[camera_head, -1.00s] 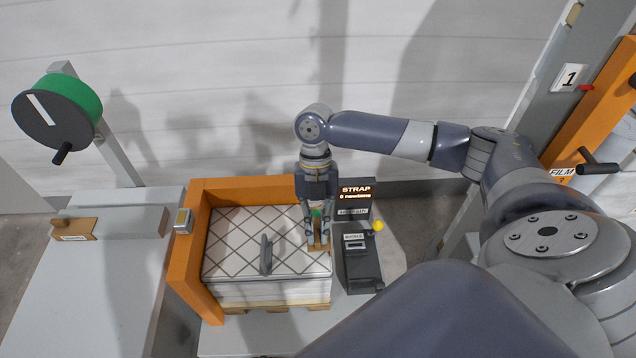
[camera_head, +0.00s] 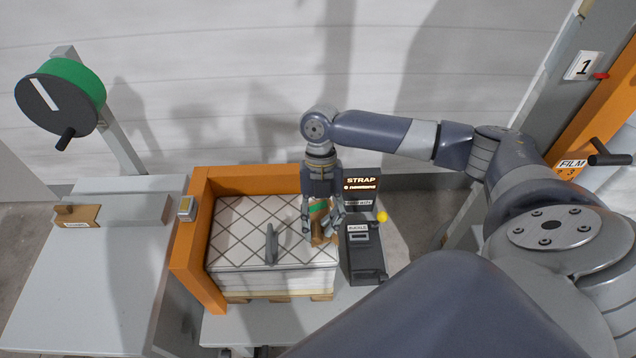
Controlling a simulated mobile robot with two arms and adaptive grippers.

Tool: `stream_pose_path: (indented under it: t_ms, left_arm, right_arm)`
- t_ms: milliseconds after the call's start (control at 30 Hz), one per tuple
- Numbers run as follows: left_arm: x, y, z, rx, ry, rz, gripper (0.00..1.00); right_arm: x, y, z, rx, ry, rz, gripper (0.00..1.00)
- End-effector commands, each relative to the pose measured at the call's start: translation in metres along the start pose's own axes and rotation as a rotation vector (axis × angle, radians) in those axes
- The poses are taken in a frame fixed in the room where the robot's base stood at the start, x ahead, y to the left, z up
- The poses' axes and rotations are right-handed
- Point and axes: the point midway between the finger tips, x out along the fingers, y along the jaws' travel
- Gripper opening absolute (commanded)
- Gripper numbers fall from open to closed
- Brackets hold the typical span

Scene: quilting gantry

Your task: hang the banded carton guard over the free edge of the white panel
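The white panel (camera_head: 245,232), marked with a dark grid, lies on top of a white stack inside an orange frame. The banded carton guard (camera_head: 320,230), brown with a green band, sits at the panel's right edge. It is partly hidden by my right gripper (camera_head: 322,225), so I cannot tell how far it reaches down the side. My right gripper points down at the guard with its fingers spread, one to each side of it. The fingers look open and apart from the guard. My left gripper is not in view.
The orange frame (camera_head: 190,245) borders the stack at left and back. A grey upright handle (camera_head: 271,244) stands on the panel. A dark buckle box (camera_head: 364,255) and STRAP display (camera_head: 361,186) stand close at right. A grey table (camera_head: 90,290) is at left.

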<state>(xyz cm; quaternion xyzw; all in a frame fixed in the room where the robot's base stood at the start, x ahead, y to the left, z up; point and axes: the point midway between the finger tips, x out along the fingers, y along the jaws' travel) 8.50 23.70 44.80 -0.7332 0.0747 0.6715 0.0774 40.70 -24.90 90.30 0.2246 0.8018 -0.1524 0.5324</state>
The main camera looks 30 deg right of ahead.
Motion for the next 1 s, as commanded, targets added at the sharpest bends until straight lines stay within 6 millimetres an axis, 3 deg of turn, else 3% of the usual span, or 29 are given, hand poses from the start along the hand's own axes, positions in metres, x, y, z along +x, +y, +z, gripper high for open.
stream_pose_path:
  t_ms: [433, 800, 1000]
  left_arm:
    - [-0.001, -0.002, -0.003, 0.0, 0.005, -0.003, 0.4]
    - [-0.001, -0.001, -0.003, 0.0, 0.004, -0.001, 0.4]
    - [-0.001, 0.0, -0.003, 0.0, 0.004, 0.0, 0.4]
  right_arm:
    - [-0.012, 0.001, 0.001, 0.001, -0.007, 0.004, 0.4]
    - [-0.085, -0.002, 0.003, 0.004, -0.008, 0.004, 0.4]
    - [-0.113, -0.003, 0.003, 0.005, -0.005, 0.003, 0.4]
